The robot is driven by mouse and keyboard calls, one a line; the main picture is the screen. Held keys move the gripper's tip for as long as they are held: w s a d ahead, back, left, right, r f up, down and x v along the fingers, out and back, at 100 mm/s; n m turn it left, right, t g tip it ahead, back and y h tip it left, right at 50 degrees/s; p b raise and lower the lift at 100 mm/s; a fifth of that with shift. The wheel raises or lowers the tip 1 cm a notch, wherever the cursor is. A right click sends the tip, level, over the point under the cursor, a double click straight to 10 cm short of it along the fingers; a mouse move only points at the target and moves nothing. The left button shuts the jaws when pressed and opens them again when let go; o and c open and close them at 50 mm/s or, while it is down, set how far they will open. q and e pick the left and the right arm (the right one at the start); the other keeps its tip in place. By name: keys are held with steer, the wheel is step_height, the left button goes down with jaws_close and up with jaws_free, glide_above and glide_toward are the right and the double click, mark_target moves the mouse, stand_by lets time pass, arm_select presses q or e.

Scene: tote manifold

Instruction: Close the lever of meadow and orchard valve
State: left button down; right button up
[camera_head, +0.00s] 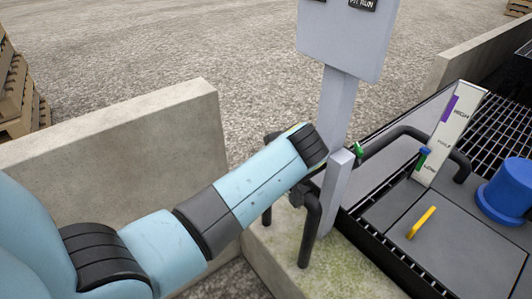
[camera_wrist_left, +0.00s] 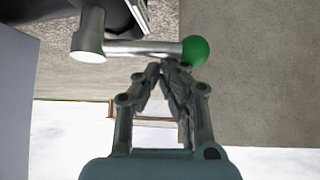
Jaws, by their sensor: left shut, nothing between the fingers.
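A valve lever shows in the left wrist view, with a metal rod (camera_wrist_left: 142,47), a round metal hub (camera_wrist_left: 89,37) and a green ball knob (camera_wrist_left: 195,51). My left gripper (camera_wrist_left: 162,66) is shut and empty, with its fingertips just below the rod near the knob in the picture. I cannot tell if they touch it. In the head view my left arm reaches to dark pipes beside the grey post, and its gripper is mostly hidden there. A small green knob (camera_head: 358,149) shows just right of the post. No meadow or orchard label is readable. My right gripper is not in view.
The grey post (camera_head: 338,110) carries a panel (camera_head: 345,38) close to my wrist. Low concrete walls (camera_head: 120,150) stand at left and back right. Dark pipes (camera_head: 312,232) rise from a concrete base. A gauge board (camera_head: 450,130), yellow handle (camera_head: 421,222) and blue cylinder (camera_head: 508,188) are at right.

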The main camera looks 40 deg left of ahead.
arm_select(q)
steer(key=shift+s+d+n+g, duration=0.25)
steer(key=shift+d+n+g, duration=0.1)
steer(key=shift+n, duration=0.15)
steer(key=shift+s+d, duration=0.15)
steer(key=shift+d, duration=0.05)
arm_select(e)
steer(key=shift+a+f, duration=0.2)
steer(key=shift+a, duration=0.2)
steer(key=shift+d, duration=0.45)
